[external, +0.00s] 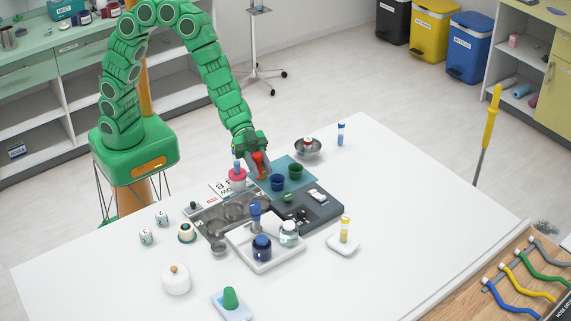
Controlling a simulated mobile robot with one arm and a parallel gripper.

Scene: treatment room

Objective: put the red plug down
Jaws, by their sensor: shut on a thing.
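The red plug (261,166) is in my gripper (259,169), which is shut on it and reaches down from the green arm. The plug is upright or nearly so, by the upper left edge of a teal mat (285,161). I cannot tell whether its lower end touches anything. A dark blue cup (278,183) and a dark green cup (296,171) stand on the mat, to the lower right of the plug. A pink round piece (237,179) with a blue top is close on the left.
A metal bowl (308,149) and a blue-capped vial (341,134) stand behind the mat. A metal tray (207,222), a dark grey block (322,209) and a white tray (272,264) with jars crowd the front. The right of the white table (420,190) is clear.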

